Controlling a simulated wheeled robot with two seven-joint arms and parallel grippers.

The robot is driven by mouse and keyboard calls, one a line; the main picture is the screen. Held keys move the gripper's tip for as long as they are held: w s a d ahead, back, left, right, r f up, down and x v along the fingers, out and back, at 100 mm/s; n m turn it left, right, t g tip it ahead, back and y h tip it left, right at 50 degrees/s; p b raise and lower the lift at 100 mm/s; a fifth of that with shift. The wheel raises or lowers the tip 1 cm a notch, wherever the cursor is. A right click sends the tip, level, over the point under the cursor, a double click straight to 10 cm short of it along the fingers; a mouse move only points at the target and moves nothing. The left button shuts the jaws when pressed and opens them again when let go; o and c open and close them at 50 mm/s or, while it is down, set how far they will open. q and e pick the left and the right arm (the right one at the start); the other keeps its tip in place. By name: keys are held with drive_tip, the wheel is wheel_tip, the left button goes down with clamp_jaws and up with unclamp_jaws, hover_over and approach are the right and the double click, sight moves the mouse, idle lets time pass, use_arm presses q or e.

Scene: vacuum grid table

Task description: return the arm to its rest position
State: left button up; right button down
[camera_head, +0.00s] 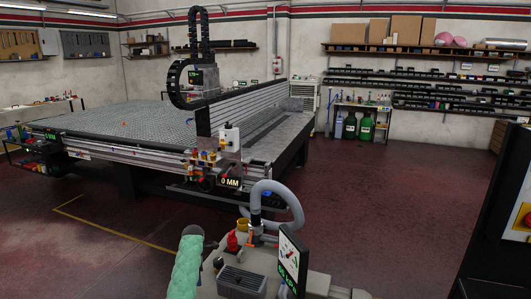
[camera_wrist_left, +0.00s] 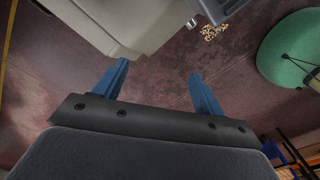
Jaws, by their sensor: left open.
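My left gripper (camera_wrist_left: 158,68) shows in the left wrist view. My left arm and gripper cannot be made out in the head view. My right gripper is in neither view.
A beige pump unit (camera_head: 258,263) with a grey hose (camera_head: 286,196) and gauge panel (camera_head: 289,260) stands close in front. A green rounded object (camera_head: 187,265) is beside it. The grid table (camera_head: 135,122) stands behind. Red floor (camera_head: 385,205) is open to the right.

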use_arm(q)
drive_tip(key=s+f+m+y, duration=0.1)
drive_tip(key=s+f+m, duration=1)
drive_tip(key=s+f, duration=1.9)
drive_tip(key=s+d+f+m, duration=0.3)
drive_tip(key=s+m, duration=0.1)
drive_tip(key=s, duration=0.8)
drive_tip(key=s+d+f+m+t+h, duration=0.1)
drive_tip(key=s+d+f+m, duration=0.2)
drive_tip(key=s, duration=1)
drive_tip(key=s+d+f+m, duration=0.3)
drive_tip(key=s+m, duration=0.2)
drive_tip(key=s, duration=0.7)
drive_tip(key=shift+s+d+f+t+h, duration=0.15)
drive_tip(key=shift+f+t+h, duration=0.1)
drive_tip(key=shift+t+h, duration=0.05)
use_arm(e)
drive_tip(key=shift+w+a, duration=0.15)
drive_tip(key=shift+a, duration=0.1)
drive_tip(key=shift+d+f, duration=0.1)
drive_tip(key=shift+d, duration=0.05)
